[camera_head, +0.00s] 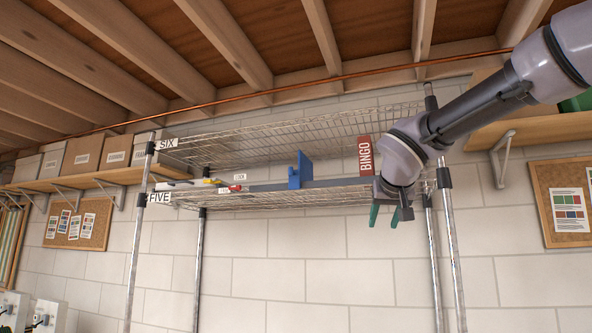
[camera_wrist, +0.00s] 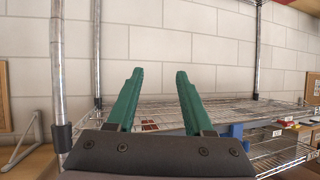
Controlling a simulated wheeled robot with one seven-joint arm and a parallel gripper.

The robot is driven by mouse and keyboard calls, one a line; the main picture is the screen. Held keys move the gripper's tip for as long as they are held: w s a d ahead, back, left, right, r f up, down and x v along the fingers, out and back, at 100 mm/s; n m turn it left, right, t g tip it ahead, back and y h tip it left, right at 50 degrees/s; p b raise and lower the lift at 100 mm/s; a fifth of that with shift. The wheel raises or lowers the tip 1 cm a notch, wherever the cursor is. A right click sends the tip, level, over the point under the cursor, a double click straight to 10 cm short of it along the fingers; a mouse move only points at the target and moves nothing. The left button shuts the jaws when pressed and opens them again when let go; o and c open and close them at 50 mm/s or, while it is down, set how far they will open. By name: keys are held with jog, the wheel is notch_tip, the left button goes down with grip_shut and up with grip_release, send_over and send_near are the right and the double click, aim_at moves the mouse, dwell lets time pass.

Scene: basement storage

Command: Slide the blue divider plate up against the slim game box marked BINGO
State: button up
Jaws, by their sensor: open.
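The blue divider plate (camera_head: 300,170) stands upright on the wire shelf marked FIVE, near the middle of its front rail. The slim red BINGO box (camera_head: 365,157) stands upright on the same shelf to the right, with a clear gap between them. My gripper (camera_head: 389,216), with green fingers, hangs in front of the shelf's right part, below and right of the BINGO box, touching neither. In the wrist view my gripper (camera_wrist: 160,75) is open and empty. A blue part (camera_wrist: 232,130), apparently the divider, shows right of the fingers, partly hidden.
The shelf marked SIX (camera_head: 280,128) lies close above. Several small items, with yellow and red ones (camera_head: 210,182), lie at the left end of shelf FIVE. A metal post (camera_head: 451,240) stands right of my gripper. Below shelf FIVE is open room before the block wall.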

jog(key=w+a+r+n+t+y, duration=0.25)
jog(key=w+a+r, duration=0.25)
jog(key=a+r, duration=0.6)
jog(key=n+t+y, duration=0.2)
jog(key=t+y, duration=0.1)
send_near(292, 169)
jog(key=shift+g, duration=0.25)
jog(key=x, duration=0.7)
jog(key=shift+w+a+r, duration=0.1)
jog(key=shift+a+r, duration=0.05)
jog(key=shift+w+a, duration=0.1)
jog(key=shift+w, duration=0.4)
grip_shut()
